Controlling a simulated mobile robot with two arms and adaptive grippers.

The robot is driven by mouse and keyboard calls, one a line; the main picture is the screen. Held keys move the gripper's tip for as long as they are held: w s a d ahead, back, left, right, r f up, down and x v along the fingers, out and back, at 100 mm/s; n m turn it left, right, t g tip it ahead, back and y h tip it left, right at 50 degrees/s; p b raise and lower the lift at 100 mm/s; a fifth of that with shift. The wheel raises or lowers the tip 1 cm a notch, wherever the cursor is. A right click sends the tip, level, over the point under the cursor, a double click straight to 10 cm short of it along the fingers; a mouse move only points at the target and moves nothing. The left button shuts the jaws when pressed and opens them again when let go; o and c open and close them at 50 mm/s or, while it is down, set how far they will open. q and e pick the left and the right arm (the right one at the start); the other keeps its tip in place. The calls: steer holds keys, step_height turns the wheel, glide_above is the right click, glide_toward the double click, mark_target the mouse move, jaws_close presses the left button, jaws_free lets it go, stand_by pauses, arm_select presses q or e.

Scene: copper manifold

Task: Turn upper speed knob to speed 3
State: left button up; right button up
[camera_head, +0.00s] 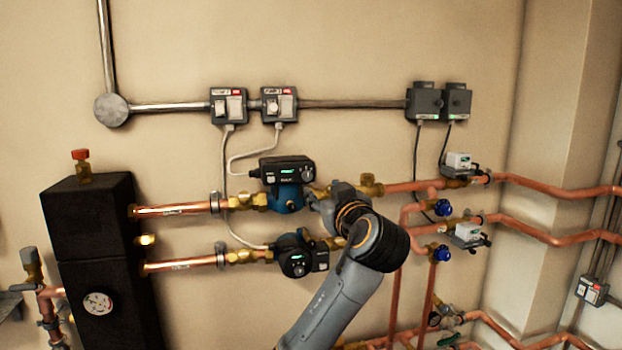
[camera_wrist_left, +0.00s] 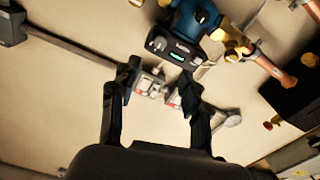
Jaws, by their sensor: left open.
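The upper pump (camera_head: 284,196) is blue with a black control box (camera_head: 282,165) that has a small green display. The upper speed knob (camera_head: 307,173) is a round dark knob at the right end of that box. In the left wrist view, turned upside down, the knob (camera_wrist_left: 157,44) shows near the box's left end, beside the lit display. My left gripper (camera_head: 318,197) is just below and right of the knob in the head view, partly hidden by its own wrist. In the wrist view its two fingers (camera_wrist_left: 162,76) are apart with nothing between them. The knob's setting is too small to read.
A lower pump (camera_head: 295,256) sits below, close to my arm. Copper pipes (camera_head: 180,209) run left and right of the pumps. Grey switch boxes (camera_head: 229,106) are on the wall above, with cables down to the pumps. A black block (camera_head: 92,240) stands left.

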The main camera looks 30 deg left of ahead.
mark_target(308, 176)
arm_select(q)
steer(key=p+x, duration=0.2)
steer(key=x, duration=0.8)
steer(key=shift+w+a, duration=0.2)
steer(key=shift+w, duration=0.05)
jaws_close()
